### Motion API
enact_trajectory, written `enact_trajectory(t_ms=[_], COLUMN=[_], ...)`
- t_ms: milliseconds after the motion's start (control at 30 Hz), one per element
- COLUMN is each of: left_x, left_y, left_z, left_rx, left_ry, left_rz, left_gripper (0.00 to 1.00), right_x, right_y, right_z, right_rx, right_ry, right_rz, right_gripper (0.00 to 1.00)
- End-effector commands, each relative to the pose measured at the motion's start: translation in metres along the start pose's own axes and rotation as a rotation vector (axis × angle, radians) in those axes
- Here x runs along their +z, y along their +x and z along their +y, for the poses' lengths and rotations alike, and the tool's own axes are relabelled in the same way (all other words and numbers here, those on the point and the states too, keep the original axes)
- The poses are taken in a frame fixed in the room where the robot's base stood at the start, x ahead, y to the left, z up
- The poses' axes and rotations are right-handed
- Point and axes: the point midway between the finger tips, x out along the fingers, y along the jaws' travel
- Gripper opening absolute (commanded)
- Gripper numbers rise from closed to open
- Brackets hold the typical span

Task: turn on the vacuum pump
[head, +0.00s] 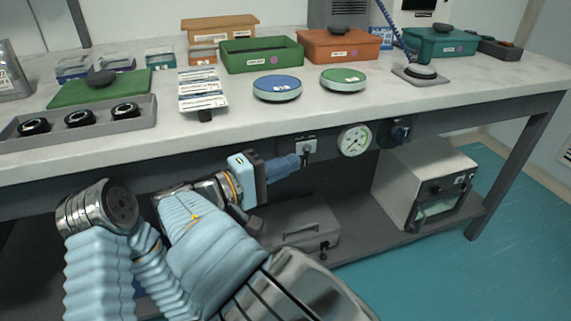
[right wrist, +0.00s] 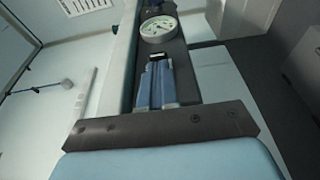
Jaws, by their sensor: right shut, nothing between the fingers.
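A small switch on a pale label plate (head: 306,146) sits on the dark front rail under the tabletop. A round pressure gauge (head: 355,141) is just right of it, and it also shows in the right wrist view (right wrist: 158,27). My right gripper (head: 299,160) is shut and empty, its blue fingertips at the lower left of the switch plate. In the right wrist view the closed fingers (right wrist: 155,84) point at the switch (right wrist: 153,57); I cannot tell whether they touch it. The switch's position is too small to tell. No pump body is clearly recognisable. My left gripper is not in view.
A dark blue knob (head: 394,133) sits right of the gauge. Below, a white oven-like box (head: 425,185) and a grey case (head: 292,228) stand on the lower shelf. Green (head: 261,55) and orange (head: 339,45) boxes and round dishes crowd the tabletop. The floor at right is clear.

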Motion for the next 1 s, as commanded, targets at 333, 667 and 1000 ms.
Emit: enact_trajectory(t_ms=[333,667,1000], left_x=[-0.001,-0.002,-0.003], left_y=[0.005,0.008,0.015], left_z=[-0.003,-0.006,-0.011], left_rx=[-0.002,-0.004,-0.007], left_ry=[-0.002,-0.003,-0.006], left_rz=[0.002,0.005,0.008], left_gripper=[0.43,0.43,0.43], right_x=[0.001,0.003,0.005], right_y=[0.000,0.001,0.002], right_z=[-0.001,-0.001,-0.002], right_rx=[-0.001,-0.001,-0.001], right_ry=[0.000,-0.001,-0.001], right_rz=[0.053,0.101,0.180], right_gripper=[0.00,0.00,0.00])
